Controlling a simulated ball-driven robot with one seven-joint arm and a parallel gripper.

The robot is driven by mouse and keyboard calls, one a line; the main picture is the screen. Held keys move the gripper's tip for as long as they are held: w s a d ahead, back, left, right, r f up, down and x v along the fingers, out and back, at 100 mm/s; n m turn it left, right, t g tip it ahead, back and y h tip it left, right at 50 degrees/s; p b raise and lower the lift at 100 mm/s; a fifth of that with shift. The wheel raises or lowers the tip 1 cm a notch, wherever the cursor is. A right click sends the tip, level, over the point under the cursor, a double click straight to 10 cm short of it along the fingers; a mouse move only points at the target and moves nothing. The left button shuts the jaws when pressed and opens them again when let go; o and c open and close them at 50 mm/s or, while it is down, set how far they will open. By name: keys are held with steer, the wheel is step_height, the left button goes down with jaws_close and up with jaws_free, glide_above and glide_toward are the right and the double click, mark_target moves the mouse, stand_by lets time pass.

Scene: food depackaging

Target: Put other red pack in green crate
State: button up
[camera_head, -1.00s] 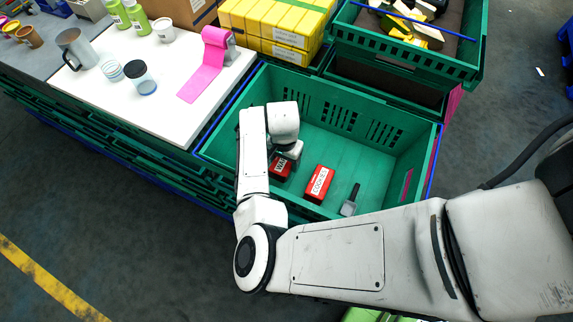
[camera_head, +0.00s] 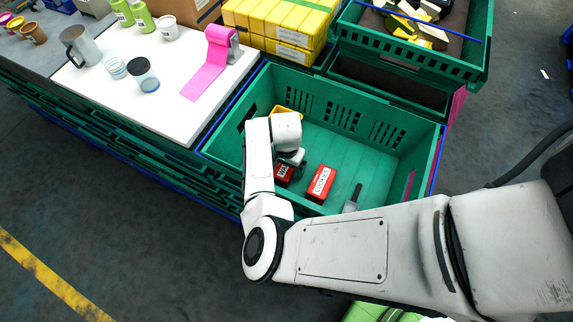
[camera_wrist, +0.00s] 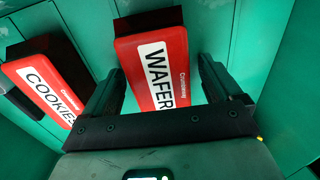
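A red pack labelled WAFER (camera_wrist: 155,65) lies in the large green crate (camera_head: 415,160); it also shows in the head view (camera_head: 283,174), partly hidden under my gripper (camera_head: 290,164). In the wrist view my gripper (camera_wrist: 160,78) is open, with one finger on each side of the WAFER pack and a narrow gap showing beside it. A second red pack, labelled COOKIES (camera_wrist: 45,85), lies to its left in the wrist view and to its right in the head view (camera_head: 320,182). It is apart from my fingers.
A dark grey object (camera_head: 353,197) lies right of the COOKIES pack in the crate. A yellow item (camera_head: 285,110) shows behind my wrist. The crate's far middle floor is clear. A white table (camera_head: 130,95) with cups and yellow boxes (camera_head: 275,32) border the crate.

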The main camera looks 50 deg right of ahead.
steer(key=shift+r, duration=0.1)
step_height(320, 180, up, 12)
stand_by(0.6)
